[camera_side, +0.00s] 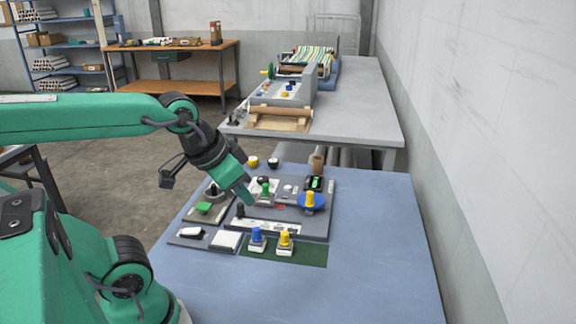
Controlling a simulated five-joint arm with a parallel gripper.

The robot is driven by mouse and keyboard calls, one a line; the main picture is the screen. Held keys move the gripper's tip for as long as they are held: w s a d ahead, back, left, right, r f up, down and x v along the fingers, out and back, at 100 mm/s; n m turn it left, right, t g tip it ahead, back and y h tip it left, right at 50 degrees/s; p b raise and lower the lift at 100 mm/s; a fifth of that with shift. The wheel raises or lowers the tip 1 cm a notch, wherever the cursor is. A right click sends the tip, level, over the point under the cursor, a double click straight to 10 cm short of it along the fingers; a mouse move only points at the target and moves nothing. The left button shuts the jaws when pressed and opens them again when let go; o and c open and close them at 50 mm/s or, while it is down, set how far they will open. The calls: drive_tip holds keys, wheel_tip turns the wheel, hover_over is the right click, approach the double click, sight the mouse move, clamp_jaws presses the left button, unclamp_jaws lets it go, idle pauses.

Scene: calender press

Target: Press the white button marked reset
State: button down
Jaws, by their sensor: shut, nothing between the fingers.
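A panel (318,228) of grey plates with controls lies on the blue table (370,270). A small white part (290,188) sits near its back middle, and a white square (226,240) and a white rocker-like piece (190,231) are at the front left. The lettering is too small to read, so I cannot tell which one is marked reset. My gripper (247,198) is shut and empty, pointing down over the panel's left-middle part, close to a black knob (240,210) and a green-topped control (265,190). I cannot tell whether its tip touches anything.
A yellow knob on a blue disc (311,205) stands at the panel's right, behind a blue knob (257,236) and a yellow knob (285,239). A brown cup (318,164) stands at the back. The table's right side is clear; a wall (480,150) rises beyond.

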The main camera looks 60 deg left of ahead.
drive_tip(key=w+a+r+m, duration=0.1)
drive_tip(key=w+a, duration=0.3)
drive_tip(key=w, duration=0.5)
drive_tip(key=m+y, duration=0.3)
drive_tip(key=y, duration=0.1)
hover_over(287, 188)
wheel_tip(287, 188, down, 13)
drive_tip(key=shift+a+t, duration=0.2)
drive_tip(key=shift+t, duration=0.2)
drive_tip(key=shift+f, duration=0.1)
drive_tip(key=shift+f, duration=4.3)
